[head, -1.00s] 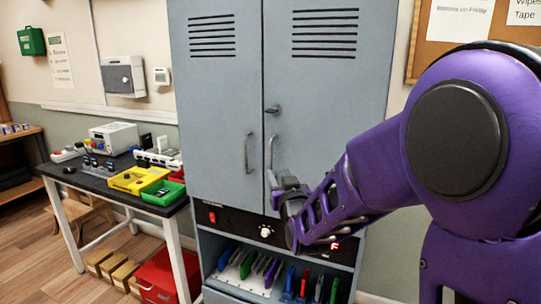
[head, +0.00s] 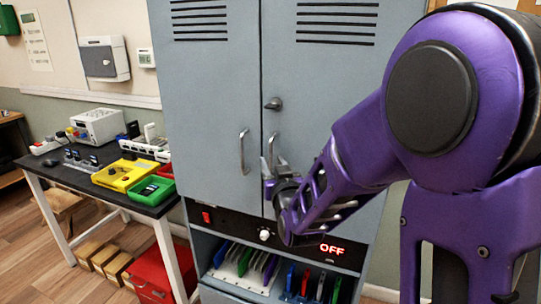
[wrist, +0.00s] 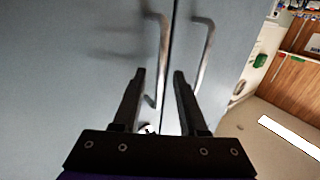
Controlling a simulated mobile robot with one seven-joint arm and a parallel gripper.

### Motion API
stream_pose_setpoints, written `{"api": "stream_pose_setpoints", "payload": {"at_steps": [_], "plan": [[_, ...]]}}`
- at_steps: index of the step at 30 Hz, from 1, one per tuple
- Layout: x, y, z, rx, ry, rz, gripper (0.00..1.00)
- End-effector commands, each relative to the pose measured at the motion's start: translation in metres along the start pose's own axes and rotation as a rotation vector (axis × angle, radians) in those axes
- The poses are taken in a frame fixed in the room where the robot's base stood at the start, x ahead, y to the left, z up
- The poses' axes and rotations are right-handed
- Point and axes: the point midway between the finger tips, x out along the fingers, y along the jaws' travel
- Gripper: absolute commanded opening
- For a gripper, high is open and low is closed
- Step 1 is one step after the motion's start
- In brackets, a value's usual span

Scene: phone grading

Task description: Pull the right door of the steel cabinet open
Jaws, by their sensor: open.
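The steel cabinet's right door (head: 330,100) and left door (head: 205,90) are both shut, with a narrow seam between them. The right door's bar handle (head: 272,145) is partly hidden by my gripper (head: 271,166), which is at its lower end. My gripper is open and empty. In the wrist view, which looks upside down, the right door's handle (wrist: 163,55) lies between the lines of my two fingers (wrist: 160,75). I cannot tell whether its bar is between the fingertips in depth. The left door's handle (wrist: 205,45) lies right of them.
A small lock knob (head: 273,104) sits above the right handle. Below the doors are a black panel with a red "OFF" display (head: 331,249) and a rack of phones (head: 245,262). A workbench (head: 150,210) with trays stands left, a red box (head: 150,275) beneath it.

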Motion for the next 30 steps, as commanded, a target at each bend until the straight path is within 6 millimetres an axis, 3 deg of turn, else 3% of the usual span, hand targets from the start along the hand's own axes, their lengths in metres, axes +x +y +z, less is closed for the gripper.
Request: {"api": "stream_pose_setpoints", "payload": {"at_steps": [13,20,30], "plan": [[-0.0014,-0.0006,0.0002,0.0,0.0,-0.001,0.42],[-0.0013,-0.0006,0.0001,0.0,0.0,-0.001,0.01],[-0.0012,-0.0006,0.0,0.0,0.0,-0.001,0.0]]}}
